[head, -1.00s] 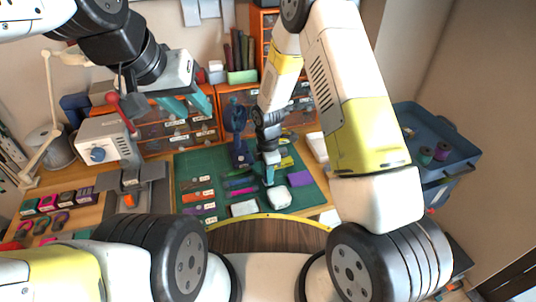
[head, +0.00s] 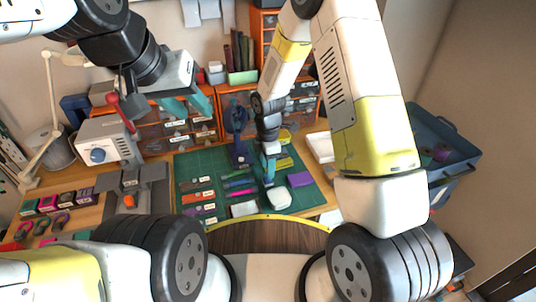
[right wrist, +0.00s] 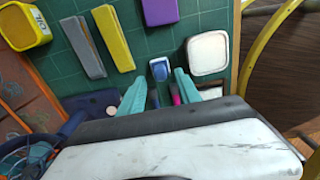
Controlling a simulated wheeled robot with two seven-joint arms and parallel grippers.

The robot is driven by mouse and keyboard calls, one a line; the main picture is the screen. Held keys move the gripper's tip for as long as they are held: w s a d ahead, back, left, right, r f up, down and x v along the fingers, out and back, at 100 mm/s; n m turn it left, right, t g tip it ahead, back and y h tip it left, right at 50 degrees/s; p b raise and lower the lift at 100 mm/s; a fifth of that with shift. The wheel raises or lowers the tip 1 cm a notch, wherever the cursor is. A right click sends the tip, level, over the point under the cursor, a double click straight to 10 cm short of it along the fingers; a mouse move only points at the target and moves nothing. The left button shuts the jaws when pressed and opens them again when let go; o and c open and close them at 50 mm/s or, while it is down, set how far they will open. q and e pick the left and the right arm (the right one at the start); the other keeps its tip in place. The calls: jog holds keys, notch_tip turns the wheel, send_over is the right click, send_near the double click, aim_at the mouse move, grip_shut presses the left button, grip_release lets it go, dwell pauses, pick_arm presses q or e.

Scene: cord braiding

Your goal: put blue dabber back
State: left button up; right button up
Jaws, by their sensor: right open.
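A small blue piece with a pale top, which looks like the blue dabber (right wrist: 159,69), is on the green mat in the right wrist view. It lies between and just beyond the teal fingertips of my right gripper (right wrist: 158,80), which is open. In the head view my right gripper (head: 268,178) points down low over the mat, and its arm partly hides that spot. I cannot tell whether the fingers touch the blue piece. My left gripper (head: 187,105) is open and empty, raised in front of the orange drawers at the left.
The green mat (head: 217,170) holds a white rounded block (right wrist: 207,53), a purple block (right wrist: 160,10), a yellow bar (right wrist: 113,38), a grey bar (right wrist: 83,46) and a yellow tin (right wrist: 24,25). A dark blue stand (head: 237,125) rises behind. Orange drawers (head: 225,92) line the back.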

jog(key=s+d+r+m+t, duration=0.1)
jog(key=s+d+r+m, duration=0.15)
jog(key=r, duration=0.55)
jog(key=s+d+r+m+t+y, duration=0.1)
jog(key=d+r+m, duration=0.2)
jog(key=r, duration=0.5)
jog(key=s+d+r+m, duration=0.1)
jog(key=d+r+m, duration=0.15)
jog(key=r, duration=0.55)
jog(key=s+d+r+m+t, duration=0.2)
jog(key=s+d+r+m, duration=0.1)
jog(key=s+r+m, duration=0.2)
jog(key=s+d+r+m+t+y, duration=0.1)
jog(key=s+d+r+m+t, duration=0.1)
jog(key=s+r+m, duration=0.3)
jog(key=s+d+m, duration=0.1)
jog(key=s+m, duration=0.2)
jog(key=s, duration=0.2)
jog(key=shift+r, duration=0.3)
